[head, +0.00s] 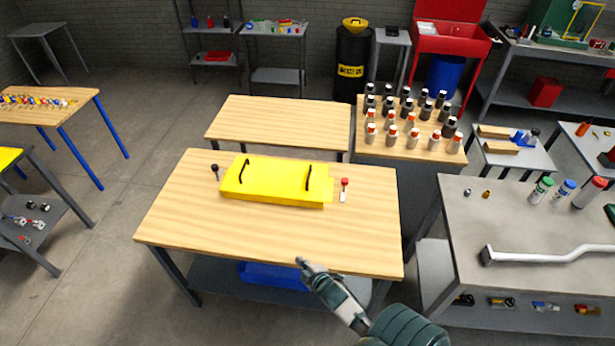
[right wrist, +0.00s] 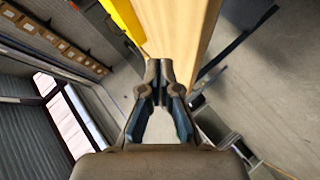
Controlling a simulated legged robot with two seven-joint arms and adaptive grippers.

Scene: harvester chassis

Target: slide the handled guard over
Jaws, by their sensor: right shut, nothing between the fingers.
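The yellow guard (head: 270,183) lies on the wooden table (head: 220,240) in the head view, with two black handles on its top. A lever with a black knob (head: 215,170) stands at its left end. A lever with a red knob (head: 344,187) stands just past its right end. My right gripper (head: 302,264) is at the table's front edge, apart from the guard. In the right wrist view my right gripper (right wrist: 160,66) has its fingers together and empty, with part of the yellow guard (right wrist: 122,18) at the top. My left gripper is not in view.
The table's front and left surface is bare. A blue bin (head: 272,275) sits on the shelf below. A second wooden table (head: 280,118) stands behind. Several bottles stand on a table (head: 410,150) at back right. A grey bench (head: 530,210) at right holds a bent metal bar (head: 550,255).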

